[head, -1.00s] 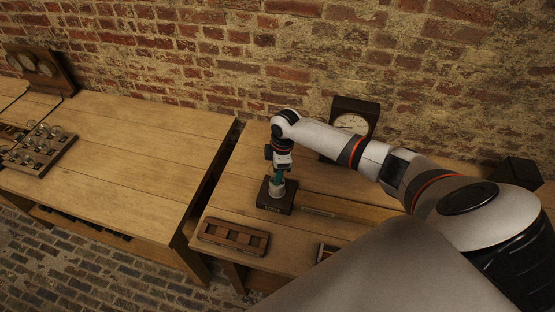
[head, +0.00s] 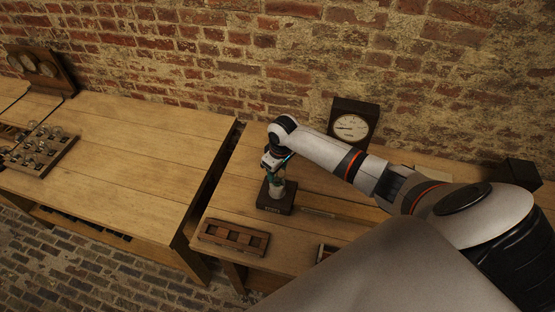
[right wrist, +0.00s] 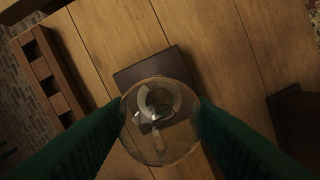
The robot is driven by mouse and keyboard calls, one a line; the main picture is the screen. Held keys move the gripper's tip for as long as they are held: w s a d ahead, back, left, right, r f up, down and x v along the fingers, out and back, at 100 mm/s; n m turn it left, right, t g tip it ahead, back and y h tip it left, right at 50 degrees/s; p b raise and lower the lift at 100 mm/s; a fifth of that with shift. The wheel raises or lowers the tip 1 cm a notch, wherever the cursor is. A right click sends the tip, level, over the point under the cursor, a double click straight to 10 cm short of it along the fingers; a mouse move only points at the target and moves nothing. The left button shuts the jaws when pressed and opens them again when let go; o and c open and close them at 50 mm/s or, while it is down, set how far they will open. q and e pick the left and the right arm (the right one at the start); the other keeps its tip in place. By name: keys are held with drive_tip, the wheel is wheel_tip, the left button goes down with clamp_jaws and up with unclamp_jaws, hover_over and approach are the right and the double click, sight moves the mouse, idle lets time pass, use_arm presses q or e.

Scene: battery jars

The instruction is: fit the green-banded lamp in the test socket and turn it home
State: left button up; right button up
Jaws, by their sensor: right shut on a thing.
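The test socket (head: 272,206) is a dark square block on the right bench, with a pale round seat on top; its block also shows in the right wrist view (right wrist: 178,64). My right gripper (head: 276,180) points down just above it. In the right wrist view its two green fingers are shut on a clear glass lamp (right wrist: 160,143), which lies in line over the socket's round seat. Whether the lamp's base is in the seat, and the lamp's band, I cannot tell. My left gripper is not in view.
A wooden rack with compartments (head: 234,232) lies at the bench's front left. A dial meter (head: 353,124) stands behind. A gap separates the benches.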

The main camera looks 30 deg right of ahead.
drive_tip(key=shift+m, duration=1.1)
drive_tip(key=o, duration=1.2)
drive_tip(key=shift+c, duration=0.2)
wheel_tip(320, 180, up, 12)
drive_tip(key=s+b, duration=0.1)
drive_tip(key=b, duration=0.1)
drive_tip(key=shift+s, duration=0.25)
drive_tip(key=shift+f, duration=0.15)
